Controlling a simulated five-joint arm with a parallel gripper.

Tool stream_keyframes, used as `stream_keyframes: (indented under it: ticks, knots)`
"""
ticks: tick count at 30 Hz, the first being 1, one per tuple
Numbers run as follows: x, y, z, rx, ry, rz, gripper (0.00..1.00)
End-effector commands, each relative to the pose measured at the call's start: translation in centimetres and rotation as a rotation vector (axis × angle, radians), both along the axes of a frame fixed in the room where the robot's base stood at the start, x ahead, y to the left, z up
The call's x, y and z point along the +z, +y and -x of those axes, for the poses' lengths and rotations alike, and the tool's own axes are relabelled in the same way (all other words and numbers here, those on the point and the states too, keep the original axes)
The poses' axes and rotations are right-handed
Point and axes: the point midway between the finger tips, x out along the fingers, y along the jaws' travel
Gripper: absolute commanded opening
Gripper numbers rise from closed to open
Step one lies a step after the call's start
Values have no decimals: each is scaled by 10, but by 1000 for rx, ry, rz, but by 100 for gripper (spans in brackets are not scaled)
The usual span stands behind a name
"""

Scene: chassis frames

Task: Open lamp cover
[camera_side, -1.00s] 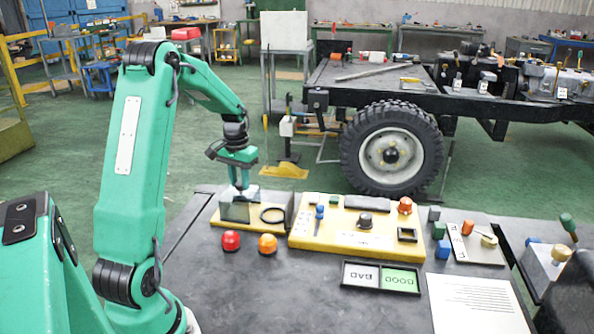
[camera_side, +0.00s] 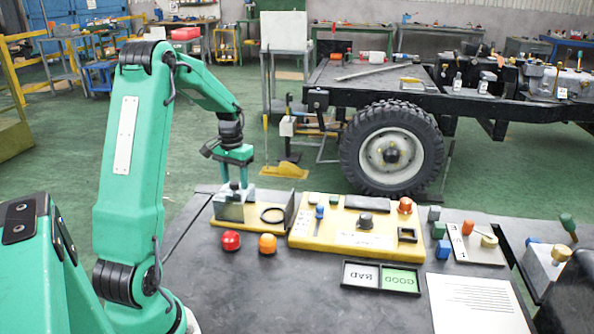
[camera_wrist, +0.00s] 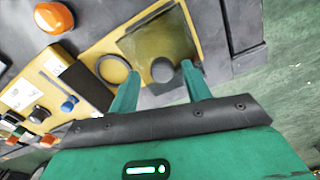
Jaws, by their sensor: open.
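The lamp cover, a see-through box-shaped piece (camera_side: 230,212) with a small dark knob (camera_wrist: 162,70), sits at the left end of a small yellow board (camera_side: 228,233). In the wrist view the cover (camera_wrist: 160,40) looks yellowish, with the board seen through it. My gripper (camera_side: 235,186) is directly above the cover. In the wrist view its fingers (camera_wrist: 160,76) are spread, one on each side of the knob. They appear open; I cannot tell whether either finger touches the knob. A dark ring (camera_side: 272,215) lies on the board beside the cover.
A dark upright plate (camera_side: 290,210) stands at the board's right end. A red dome (camera_side: 230,240) and an orange dome (camera_side: 267,243) sit in front. A larger yellow panel (camera_side: 345,228) with knobs is to the right. The table's front middle is clear.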

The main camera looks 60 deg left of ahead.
Motion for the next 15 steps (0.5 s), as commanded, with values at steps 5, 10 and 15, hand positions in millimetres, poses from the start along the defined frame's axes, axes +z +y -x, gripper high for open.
stream_keyframes:
  ticks: [5,10,15]
  knots:
    - [16,1,-1,0,-3,-3,48]
    - [38,1,-1,0,-3,-3,48]
    - [59,1,0,0,-3,-3,48]
